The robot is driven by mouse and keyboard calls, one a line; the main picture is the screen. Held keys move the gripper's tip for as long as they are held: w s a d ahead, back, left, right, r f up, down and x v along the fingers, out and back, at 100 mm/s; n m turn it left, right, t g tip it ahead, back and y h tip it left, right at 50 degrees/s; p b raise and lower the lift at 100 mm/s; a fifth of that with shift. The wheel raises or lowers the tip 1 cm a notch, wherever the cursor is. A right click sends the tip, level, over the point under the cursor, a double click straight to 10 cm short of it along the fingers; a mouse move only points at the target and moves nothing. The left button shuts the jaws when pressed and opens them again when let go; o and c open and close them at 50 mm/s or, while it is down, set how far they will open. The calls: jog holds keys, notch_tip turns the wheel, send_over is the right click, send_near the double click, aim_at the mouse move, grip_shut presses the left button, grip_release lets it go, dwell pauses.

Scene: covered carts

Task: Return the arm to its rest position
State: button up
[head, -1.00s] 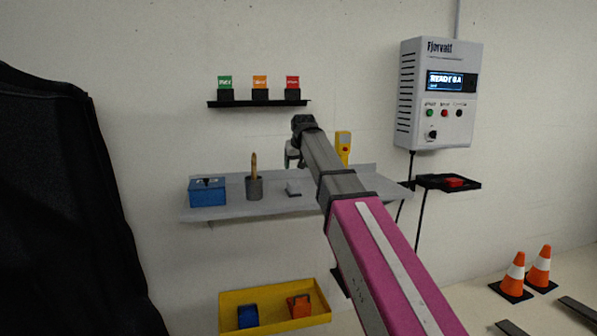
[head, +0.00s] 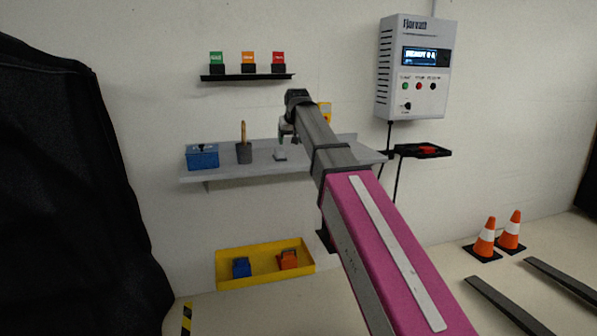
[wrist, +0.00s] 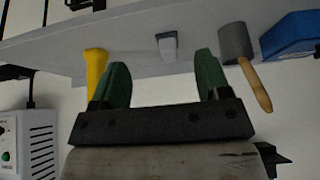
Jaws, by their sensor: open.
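My arm (head: 375,235) reaches from the lower right towards the wall shelf, its long link pink with a pale strip. My gripper (head: 286,132) shows small at its far end, in front of the shelf's area. In the wrist view my gripper (wrist: 164,78) has two green fingers spread apart with nothing between them. The wrist picture looks upside down, with the shelf across its top.
A yellow tool (head: 325,113) is partly behind my arm. A yellow tray (head: 265,280) lies below; cones (head: 484,240) stand right. Black cover (head: 70,190) fills the left.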

jog(key=s+d+f+m+g, duration=0.1)
jog(key=s+d+f, duration=0.5)
jog(key=f, duration=0.6)
jog(key=s+d+f+g+h, duration=0.15)
jog(key=s+d+f, duration=0.35)
jog(key=f, duration=0.8)
jog(key=s+d+f+m+g, duration=0.15)
jog(key=s+d+f, duration=0.45)
jog(key=f, duration=0.6)
jog(key=s+d+f+g, duration=0.1)
jog(key=s+d+f, duration=0.3)
jog(key=s+f, duration=0.6)
jog(key=shift+s+d+m+g, duration=0.3)
jog(key=shift+s+d+m, duration=0.05)
jog(key=shift+s, duration=0.05)
